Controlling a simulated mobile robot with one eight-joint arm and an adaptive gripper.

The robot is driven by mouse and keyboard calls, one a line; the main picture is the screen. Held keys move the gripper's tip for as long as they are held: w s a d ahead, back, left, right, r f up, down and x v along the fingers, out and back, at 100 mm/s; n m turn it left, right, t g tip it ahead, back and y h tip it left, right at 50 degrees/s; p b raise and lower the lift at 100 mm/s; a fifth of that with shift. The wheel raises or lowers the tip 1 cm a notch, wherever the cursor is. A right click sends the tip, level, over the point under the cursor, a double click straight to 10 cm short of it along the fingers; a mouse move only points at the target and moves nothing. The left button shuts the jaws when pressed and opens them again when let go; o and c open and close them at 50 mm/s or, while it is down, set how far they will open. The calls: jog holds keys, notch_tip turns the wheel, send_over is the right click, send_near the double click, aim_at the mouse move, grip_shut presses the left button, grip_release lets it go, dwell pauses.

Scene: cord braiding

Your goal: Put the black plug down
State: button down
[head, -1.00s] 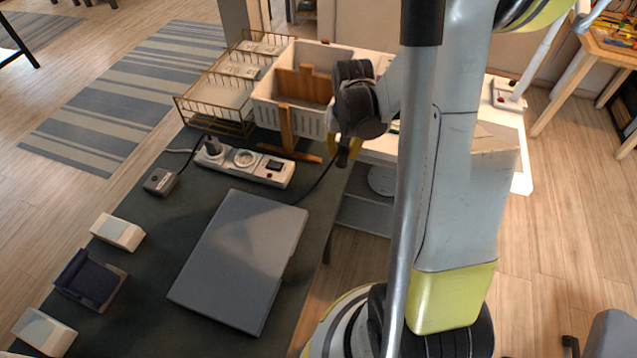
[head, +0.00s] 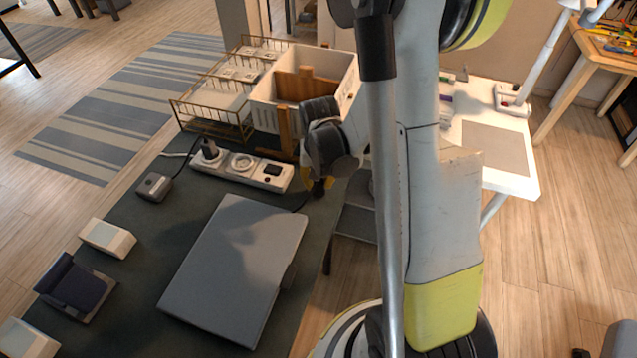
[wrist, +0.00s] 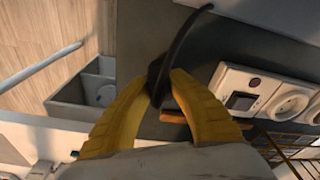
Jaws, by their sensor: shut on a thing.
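My gripper (head: 318,184) is at the right edge of the dark green desk, just right of the white power strip (head: 242,169). In the wrist view its yellow fingers (wrist: 160,82) are shut on the black plug (wrist: 157,72). A black cord (wrist: 185,38) curves from the plug towards the closed grey laptop (head: 235,268). In the head view the plug is small and dark at the fingertips, partly hidden by the gripper. Whether it touches the desk I cannot tell. In the wrist view the power strip (wrist: 262,92) lies to the right, apart from the plug.
Another black plug (head: 210,150) sits in the strip's left end. A white basket (head: 278,118) and a wire rack (head: 215,112) stand behind the strip. A grey compartment box (wrist: 85,90) lies beyond the desk edge. Bare desk (head: 150,225) shows left of the laptop.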

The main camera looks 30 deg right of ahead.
aim_at(318, 184)
jog(key=shift+f, duration=0.2)
jog(key=c, duration=1.3)
grip_release()
jog(key=shift+c, duration=0.2)
jog(key=shift+r, duration=0.15)
notch_tip(318, 184, up, 12)
jog(key=s+p, duration=0.1)
jog(key=p, duration=0.4)
jog(key=s+a+r+n+t, duration=0.6)
jog(key=s+a+r, duration=0.4)
jog(key=a+r, duration=0.3)
jog(key=shift+a+r+y, duration=0.25)
jog(key=shift+r+y, duration=0.05)
jog(key=shift+r, duration=0.6)
jog(key=shift+w, duration=0.1)
